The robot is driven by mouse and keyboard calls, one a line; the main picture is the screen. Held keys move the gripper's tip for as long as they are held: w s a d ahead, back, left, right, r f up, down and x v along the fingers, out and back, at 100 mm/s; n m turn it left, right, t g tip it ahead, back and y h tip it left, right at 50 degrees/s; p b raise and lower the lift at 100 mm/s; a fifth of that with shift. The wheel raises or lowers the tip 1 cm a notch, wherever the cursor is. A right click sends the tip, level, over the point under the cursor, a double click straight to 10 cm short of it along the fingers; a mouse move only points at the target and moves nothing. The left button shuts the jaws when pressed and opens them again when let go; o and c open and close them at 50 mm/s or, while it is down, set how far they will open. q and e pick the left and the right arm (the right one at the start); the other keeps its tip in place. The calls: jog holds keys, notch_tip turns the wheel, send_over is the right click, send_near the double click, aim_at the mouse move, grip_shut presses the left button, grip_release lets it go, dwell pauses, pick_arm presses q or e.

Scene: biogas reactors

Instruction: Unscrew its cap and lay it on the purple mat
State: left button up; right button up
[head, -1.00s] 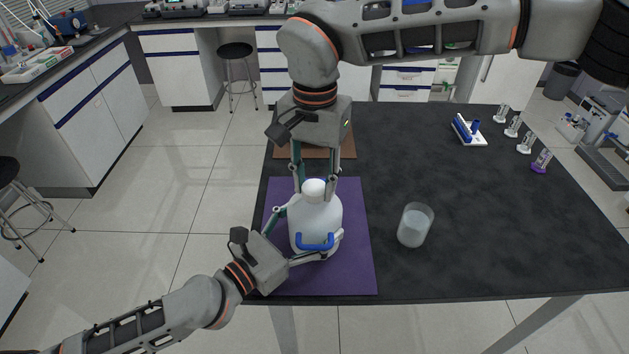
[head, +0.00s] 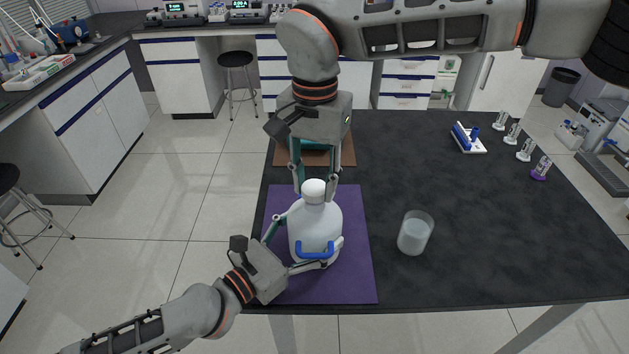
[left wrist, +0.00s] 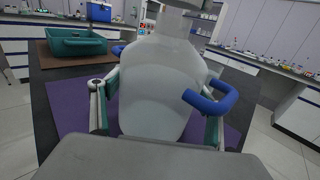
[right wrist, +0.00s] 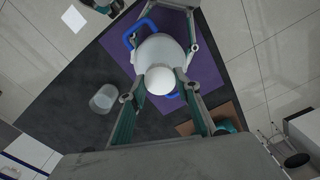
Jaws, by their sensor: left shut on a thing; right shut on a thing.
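A white jug (head: 315,228) with blue handles stands upright on the purple mat (head: 351,285). Its white cap (head: 314,189) sits at the top of the neck. My left gripper (head: 306,258) is shut on the jug's body from the front left. Its fingers lie on both sides of the body in the left wrist view (left wrist: 160,115). My right gripper (head: 315,186) comes down from above and is shut on the cap. In the right wrist view the round cap (right wrist: 160,81) lies between the fingertips. The threads under the cap are hidden.
A glass beaker with pale liquid (head: 415,233) stands right of the mat. A brown mat with a green tray (left wrist: 75,42) lies behind. A blue-and-white rack (head: 468,138) and several small vials (head: 524,150) stand at the far right. The mat's right side is bare.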

aim_at(314, 187)
jog(key=shift+r, duration=2)
pick_arm(q)
jog(key=o, duration=2.3)
jog(key=shift+c, duration=0.2)
jog(key=v, duration=1.1)
jog(key=shift+s+a, duration=0.35)
jog(key=shift+s, duration=0.05)
